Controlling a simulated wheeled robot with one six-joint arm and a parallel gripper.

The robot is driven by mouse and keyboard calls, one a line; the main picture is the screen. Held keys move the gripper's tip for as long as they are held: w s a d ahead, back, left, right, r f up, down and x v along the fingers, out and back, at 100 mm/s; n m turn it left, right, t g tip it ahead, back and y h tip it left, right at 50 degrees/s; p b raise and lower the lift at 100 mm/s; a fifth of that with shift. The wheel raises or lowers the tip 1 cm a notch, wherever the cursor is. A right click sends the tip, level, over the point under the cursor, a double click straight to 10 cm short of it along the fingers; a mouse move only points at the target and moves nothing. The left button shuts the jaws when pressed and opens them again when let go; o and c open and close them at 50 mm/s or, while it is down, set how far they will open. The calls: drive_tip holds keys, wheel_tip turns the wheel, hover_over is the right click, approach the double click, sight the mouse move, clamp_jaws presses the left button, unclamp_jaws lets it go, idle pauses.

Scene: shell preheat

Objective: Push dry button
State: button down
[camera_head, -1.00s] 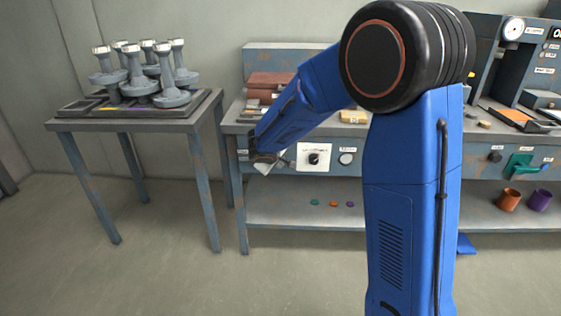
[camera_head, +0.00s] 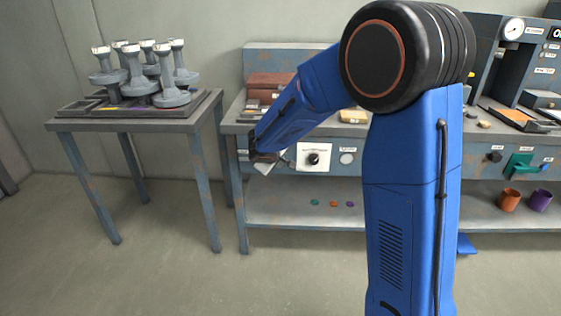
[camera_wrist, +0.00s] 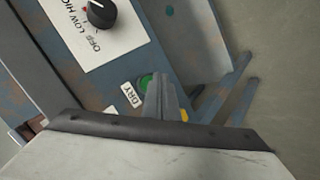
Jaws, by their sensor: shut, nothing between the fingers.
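The green dry button (camera_wrist: 145,83) shows in the wrist view beside a white label reading DRY (camera_wrist: 131,95) on the blue, rust-worn bench front. My gripper (camera_wrist: 161,84) is shut and empty. Its fingertips lie right at the button and cover part of it. I cannot tell whether they touch or press it. In the head view my gripper (camera_head: 286,160) is at the left part of the bench front, left of the white dial panel. The dry button is hidden there by my arm and gripper.
A black dial (camera_wrist: 101,13) marked OFF, LOW, HIGH sits on a white panel (camera_head: 325,149) close to the button. A side table (camera_head: 70,124) with several grey castings stands at the left. Orange (camera_head: 509,201) and purple (camera_head: 540,201) cups sit on the lower shelf.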

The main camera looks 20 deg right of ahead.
drive_tip(key=shift+w, duration=0.1)
drive_tip(key=shift+w+d, duration=0.15)
drive_tip(key=shift+w, duration=0.15)
drive_tip(key=shift+w+d, duration=0.1)
drive_tip(key=shift+w, duration=0.3)
idle(0.8)
drive_tip(key=shift+s, duration=0.1)
drive_tip(key=shift+s+a, duration=0.25)
drive_tip(key=shift+s, duration=0.45)
drive_tip(key=shift+s, duration=0.1)
drive_tip(key=s, duration=0.1)
drive_tip(key=s+a, duration=0.1)
drive_tip(key=s, duration=0.2)
drive_tip(key=shift+s+a, duration=0.25)
idle(0.4)
idle(0.4)
